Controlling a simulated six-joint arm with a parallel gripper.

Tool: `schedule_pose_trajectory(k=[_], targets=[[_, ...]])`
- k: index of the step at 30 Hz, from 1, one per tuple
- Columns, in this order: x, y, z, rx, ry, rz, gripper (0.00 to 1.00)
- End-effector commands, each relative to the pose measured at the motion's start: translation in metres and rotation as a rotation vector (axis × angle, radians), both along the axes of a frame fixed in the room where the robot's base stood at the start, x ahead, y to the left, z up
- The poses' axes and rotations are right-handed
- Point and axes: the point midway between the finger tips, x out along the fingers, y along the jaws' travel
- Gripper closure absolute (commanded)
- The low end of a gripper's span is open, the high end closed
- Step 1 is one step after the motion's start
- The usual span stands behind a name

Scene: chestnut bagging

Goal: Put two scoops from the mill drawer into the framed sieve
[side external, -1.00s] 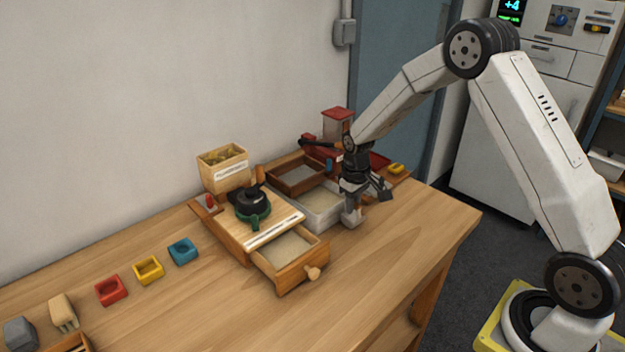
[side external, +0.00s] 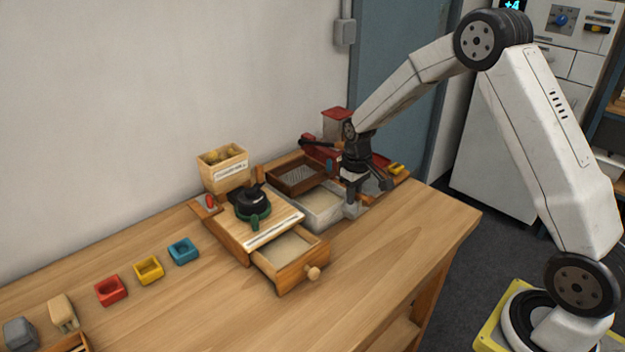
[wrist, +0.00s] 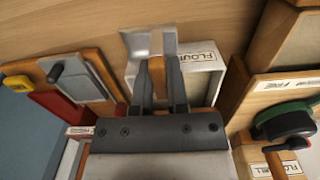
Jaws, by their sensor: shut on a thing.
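My gripper (side external: 354,196) is shut on the wooden handle (wrist: 157,72) of a grey scoop (wrist: 136,44). It holds the scoop at the near right end of the white flour box (side external: 318,213); whether they touch is unclear, and the scoop's inside cannot be made out. The framed sieve (side external: 272,183), a brown wooden frame with a dark striped mesh, sits behind that box. The mill drawer (side external: 293,278) is pulled out, with pale meal inside and a round knob. It also shows at the upper right of the wrist view (wrist: 262,50).
A black pot-like part with a green base (side external: 252,203) sits on the mill top. A wooden bin (side external: 224,170) stands behind. A red machine (side external: 335,125) and a yellow piece (side external: 396,168) are beyond my gripper. Small coloured trays (side external: 149,270) line the left; the front tabletop is clear.

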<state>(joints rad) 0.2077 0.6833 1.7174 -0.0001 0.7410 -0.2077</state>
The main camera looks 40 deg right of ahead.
Motion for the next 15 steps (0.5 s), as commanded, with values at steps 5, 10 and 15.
schedule_pose_trajectory(k=[5, 10, 15], targets=[[0.0, 0.0, 0.001, 0.001, -0.001, 0.0, 1.0], [0.001, 0.0, 0.013, 0.009, -0.002, -0.002, 1.0], [0.001, -0.001, 0.041, 0.029, -0.006, -0.002, 1.0]])
